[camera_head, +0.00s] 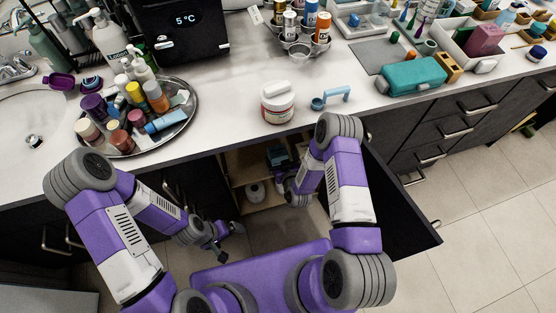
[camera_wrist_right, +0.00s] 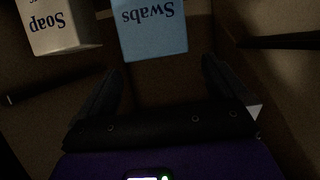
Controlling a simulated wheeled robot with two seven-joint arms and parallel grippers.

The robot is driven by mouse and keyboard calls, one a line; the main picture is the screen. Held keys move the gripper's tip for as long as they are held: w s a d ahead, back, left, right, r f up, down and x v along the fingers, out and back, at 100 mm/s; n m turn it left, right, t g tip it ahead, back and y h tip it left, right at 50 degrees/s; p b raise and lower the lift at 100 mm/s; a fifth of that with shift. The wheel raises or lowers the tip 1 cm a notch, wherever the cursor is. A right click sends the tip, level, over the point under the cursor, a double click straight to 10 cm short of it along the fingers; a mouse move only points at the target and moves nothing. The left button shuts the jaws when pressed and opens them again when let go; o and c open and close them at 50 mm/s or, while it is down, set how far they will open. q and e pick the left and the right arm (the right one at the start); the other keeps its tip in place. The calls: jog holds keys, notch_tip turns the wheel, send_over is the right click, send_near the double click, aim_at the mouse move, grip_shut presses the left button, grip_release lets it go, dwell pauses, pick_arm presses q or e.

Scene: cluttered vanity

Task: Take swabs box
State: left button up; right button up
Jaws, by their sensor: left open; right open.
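The swabs box (camera_wrist_right: 150,32) is light blue and shows upside-down "Swabs" lettering in the right wrist view, where it stands inside a dark cabinet. My right gripper (camera_wrist_right: 160,80) is open and empty. Its two fingers point toward the box from either side, with a gap in front of it. In the head view my right arm reaches down into the open cabinet under the counter, and its gripper is mostly hidden behind the arm and counter edge. My left gripper (camera_head: 216,248) hangs in front of the closed cabinet, open and empty.
A white soap box (camera_wrist_right: 58,25) stands close to the left of the swabs box in the wrist view. The open cabinet door (camera_head: 400,205) stands to the right of my right arm. The counter (camera_head: 225,120) above is cluttered.

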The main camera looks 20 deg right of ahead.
aim_at(278, 152)
jog(key=b+x, duration=0.1)
jog(key=x, duration=0.1)
jog(key=b+x, duration=0.1)
jog(key=x, duration=0.1)
jog(key=shift+w+d+f, duration=0.15)
jog(key=shift+w+f, duration=0.1)
jog(key=shift+f, duration=0.25)
jog(key=shift+w+f+b, duration=0.15)
jog(key=shift+w+b, duration=0.15)
jog(key=shift+w, duration=0.25)
jog(key=c, duration=1.2)
